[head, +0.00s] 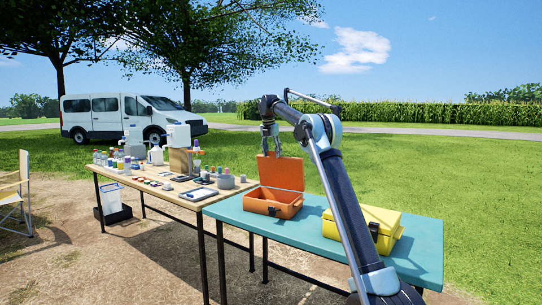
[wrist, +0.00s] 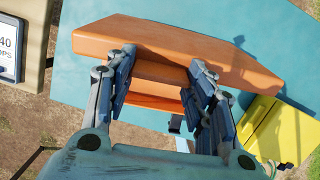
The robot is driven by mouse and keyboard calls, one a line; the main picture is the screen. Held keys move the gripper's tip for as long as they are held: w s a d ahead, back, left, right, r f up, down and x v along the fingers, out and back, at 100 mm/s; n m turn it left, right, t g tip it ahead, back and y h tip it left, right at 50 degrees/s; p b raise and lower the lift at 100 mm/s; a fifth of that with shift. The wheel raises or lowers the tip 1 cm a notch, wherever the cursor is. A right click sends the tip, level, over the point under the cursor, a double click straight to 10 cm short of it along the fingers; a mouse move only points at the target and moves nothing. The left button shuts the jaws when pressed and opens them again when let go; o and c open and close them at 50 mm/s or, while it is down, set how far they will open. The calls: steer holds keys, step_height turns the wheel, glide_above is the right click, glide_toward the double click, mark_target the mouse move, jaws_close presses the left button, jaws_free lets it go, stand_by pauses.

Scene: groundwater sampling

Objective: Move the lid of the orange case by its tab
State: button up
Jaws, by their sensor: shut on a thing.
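The orange case (head: 273,204) stands on the teal table, its lid (head: 283,174) raised about upright at the back. My gripper (head: 270,152) is above the case, at the lid's upper edge. In the wrist view the lid (wrist: 185,45) is a wide orange slab across the top. My gripper's fingers (wrist: 162,68) are on either side of a part of it, shut on the lid.
A yellow case (head: 378,222) stands on the teal table (head: 318,235), right of the orange case. A wooden table (head: 140,178) with bottles, jars and instruments adjoins on the left. Bare teal surface lies between the two cases.

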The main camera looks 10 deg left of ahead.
steer(key=o, duration=1.5)
steer(key=shift+o, duration=0.2)
steer(key=v, duration=0.7)
steer(key=shift+r, duration=0.2)
